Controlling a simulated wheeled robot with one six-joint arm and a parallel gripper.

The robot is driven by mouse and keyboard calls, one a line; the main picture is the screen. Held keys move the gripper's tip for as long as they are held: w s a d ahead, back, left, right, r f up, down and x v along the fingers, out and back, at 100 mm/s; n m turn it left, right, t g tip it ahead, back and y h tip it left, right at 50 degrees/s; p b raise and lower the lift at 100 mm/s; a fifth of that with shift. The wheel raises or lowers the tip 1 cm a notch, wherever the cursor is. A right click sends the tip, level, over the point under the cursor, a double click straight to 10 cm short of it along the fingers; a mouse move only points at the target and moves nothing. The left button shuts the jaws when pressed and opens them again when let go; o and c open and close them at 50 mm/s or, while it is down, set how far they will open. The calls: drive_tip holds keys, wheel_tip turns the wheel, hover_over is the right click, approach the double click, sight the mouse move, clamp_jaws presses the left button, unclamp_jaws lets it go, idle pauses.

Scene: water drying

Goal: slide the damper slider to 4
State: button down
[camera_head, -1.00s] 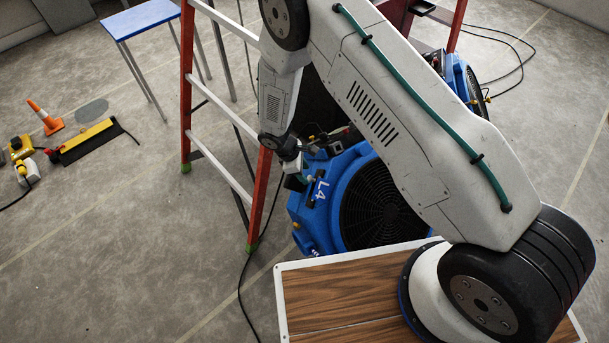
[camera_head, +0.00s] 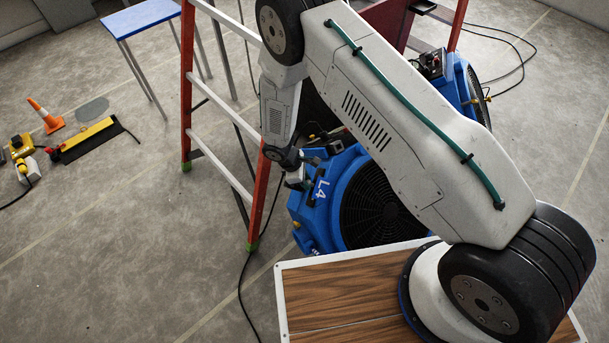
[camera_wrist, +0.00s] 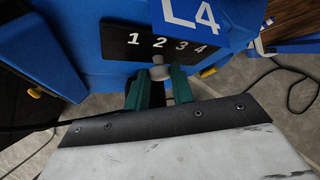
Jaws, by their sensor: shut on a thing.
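The blue blower marked L4 (camera_head: 321,189) stands on the floor under my arm in the head view. In the wrist view its black scale plate (camera_wrist: 160,46) bears the numbers 1, 2, 3 and 4. A pale slider knob (camera_wrist: 158,72) sits just below the plate, near the 2. My gripper (camera_wrist: 163,80) has its green fingers on either side of this knob, shut on it. In the head view my gripper is small beside the blower's left top, and its fingers are hard to make out. The slider's track is mostly hidden.
A red-and-white ladder (camera_head: 187,90) stands close left of the blower. Another blue blower (camera_head: 459,82) is behind. Open floor (camera_head: 130,240) lies left.

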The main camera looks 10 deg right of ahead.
sight(306, 201)
drive_tip(key=s, duration=0.1)
drive_tip(key=s+a+f, duration=0.2)
drive_tip(key=s, duration=0.1)
drive_tip(key=shift+a+f, duration=0.15)
drive_tip(key=shift+f, duration=0.05)
drive_tip(key=c, duration=1.2)
unclamp_jaws()
drive_tip(key=shift+a, duration=0.15)
drive_tip(key=v, duration=0.7)
drive_tip(key=shift+r, duration=0.4)
